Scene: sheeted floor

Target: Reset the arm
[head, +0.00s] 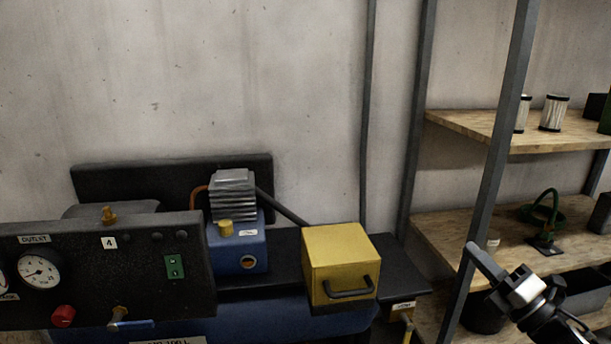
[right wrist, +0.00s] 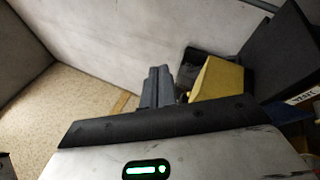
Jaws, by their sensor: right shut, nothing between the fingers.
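My right gripper (head: 473,248) is at the lower right of the head view, in front of the shelf post, with its arm coming in from the lower right corner. Its fingers are together and hold nothing. In the right wrist view the grey fingers (right wrist: 159,72) lie side by side at the centre. The yellow box with a dark handle (head: 341,262) stands to the left of the gripper, apart from it in the head view. A yellow shape (right wrist: 218,80) also shows just right of the fingers in the right wrist view. My left gripper is not in view.
A compressor with a blue block (head: 238,248) and a dark gauge panel (head: 140,265) fills the lower left. A metal post (head: 497,135) and wooden shelves (head: 465,122) with filters (head: 553,112) and a green item (head: 545,212) stand right. The wall area above is clear.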

